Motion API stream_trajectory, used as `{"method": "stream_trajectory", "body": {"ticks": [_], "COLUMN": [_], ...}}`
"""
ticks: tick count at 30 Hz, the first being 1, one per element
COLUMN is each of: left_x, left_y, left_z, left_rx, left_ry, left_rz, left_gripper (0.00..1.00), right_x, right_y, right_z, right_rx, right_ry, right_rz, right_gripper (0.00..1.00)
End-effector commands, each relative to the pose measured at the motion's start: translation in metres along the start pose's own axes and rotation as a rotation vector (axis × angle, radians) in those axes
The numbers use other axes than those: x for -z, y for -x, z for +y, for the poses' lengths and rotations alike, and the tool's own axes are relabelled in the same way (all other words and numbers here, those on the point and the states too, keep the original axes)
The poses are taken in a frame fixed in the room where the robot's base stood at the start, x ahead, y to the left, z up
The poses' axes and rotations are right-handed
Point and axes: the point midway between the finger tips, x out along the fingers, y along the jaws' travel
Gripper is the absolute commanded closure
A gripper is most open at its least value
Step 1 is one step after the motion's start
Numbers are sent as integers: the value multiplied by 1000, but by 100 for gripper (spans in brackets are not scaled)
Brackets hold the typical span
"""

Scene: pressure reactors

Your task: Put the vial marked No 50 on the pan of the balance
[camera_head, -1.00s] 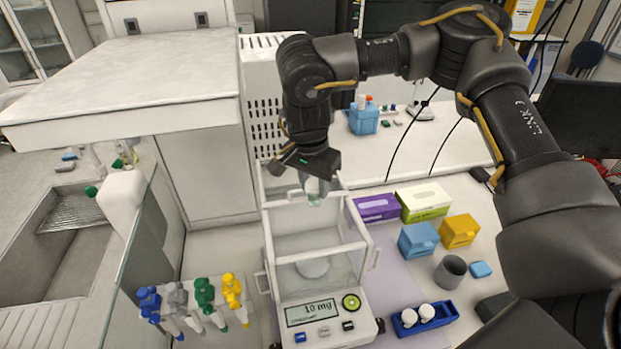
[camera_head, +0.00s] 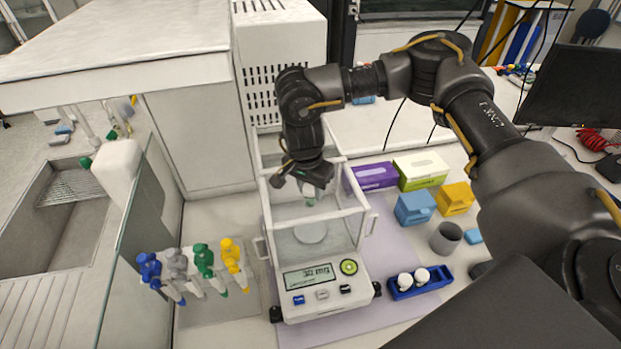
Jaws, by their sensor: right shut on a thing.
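The balance (camera_head: 328,304) stands on the bench with a glass draft shield and a round pan (camera_head: 311,232) inside; the pan looks empty. My right gripper (camera_head: 309,192) points down through the open top of the shield. It is shut on a small clear vial (camera_head: 309,201) with a greenish tint, held above the pan and apart from it. The vial's marking is too small to read. Two white-capped vials (camera_head: 413,278) stand in a blue rack (camera_head: 422,288) right of the balance. My left gripper is not in view.
Several coloured pipettes (camera_head: 193,263) stand left of the balance. Purple and green boxes (camera_head: 420,171), blue and yellow boxes (camera_head: 455,198) and a grey cup (camera_head: 446,238) stand to the right. The shield's top rails (camera_head: 346,211) surround my gripper closely.

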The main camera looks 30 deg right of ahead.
Motion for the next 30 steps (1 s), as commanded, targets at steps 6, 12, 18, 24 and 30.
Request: {"method": "stream_trajectory", "body": {"ticks": [6,12,18,24,30], "left_x": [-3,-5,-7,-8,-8], "left_y": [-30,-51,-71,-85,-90], "left_z": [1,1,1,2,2], "left_rx": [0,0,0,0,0], "left_ry": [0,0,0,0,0], "left_rz": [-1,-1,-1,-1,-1], "left_gripper": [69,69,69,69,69], "right_x": [-6,-10,-14,-16,-17], "right_y": [-37,-64,-89,-105,-112], "right_z": [0,1,1,1,0], "right_rx": [-1,-1,0,0,0], "right_ry": [0,0,0,0,0], "right_rz": [-1,0,-1,-1,0], "right_gripper": [89,89,89,89,89]}}
